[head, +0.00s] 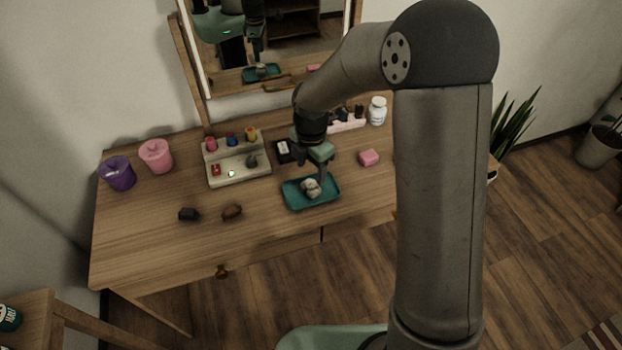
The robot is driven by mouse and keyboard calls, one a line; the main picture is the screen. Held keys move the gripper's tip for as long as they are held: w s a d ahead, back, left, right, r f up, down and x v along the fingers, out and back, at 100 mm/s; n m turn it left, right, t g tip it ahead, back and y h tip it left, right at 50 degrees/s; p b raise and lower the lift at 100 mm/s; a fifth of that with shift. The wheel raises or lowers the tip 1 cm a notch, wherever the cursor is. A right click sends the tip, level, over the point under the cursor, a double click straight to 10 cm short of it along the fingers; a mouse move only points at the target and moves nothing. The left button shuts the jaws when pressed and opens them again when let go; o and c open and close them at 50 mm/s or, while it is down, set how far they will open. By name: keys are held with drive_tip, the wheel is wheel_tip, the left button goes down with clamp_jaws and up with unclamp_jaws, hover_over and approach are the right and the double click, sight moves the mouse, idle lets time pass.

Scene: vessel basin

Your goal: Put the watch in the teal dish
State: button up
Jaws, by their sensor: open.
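The teal dish (294,197), a shallow rectangular tray, sits near the front edge of the wooden desk, right of centre. A small pale, silvery-beige rounded thing (311,188) lies in the middle of it; it looks like the watch, coiled, but is too small to be sure. My gripper (313,175) points down over the dish, open, with its fingers just above and beside this thing. Whether a finger touches it I cannot tell. My wrist and fingers hide part of the desk behind the dish.
Left of the dish stands a cream organizer (240,178) with small items, with two dark lumps (232,212) in front. A black box (283,151) stands close behind my gripper. A pink block (369,158) lies to the right. Purple (118,174) and pink (156,156) cups stand far left.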

sight(311, 184)
drive_tip(key=s+d+r+m, duration=0.8)
drive_tip(key=s+r+m, duration=0.2)
drive_tip(key=r+m, duration=0.1)
drive_tip(key=s+d+m, duration=0.2)
drive_tip(key=s+m, duration=0.5)
drive_tip(key=s+d+m, duration=0.3)
drive_tip(key=s+m, duration=0.4)
drive_tip(key=m, duration=0.1)
drive_tip(key=shift+s+d+r, duration=0.15)
drive_tip(key=shift+d+r, duration=0.15)
drive_tip(key=shift+r, duration=0.05)
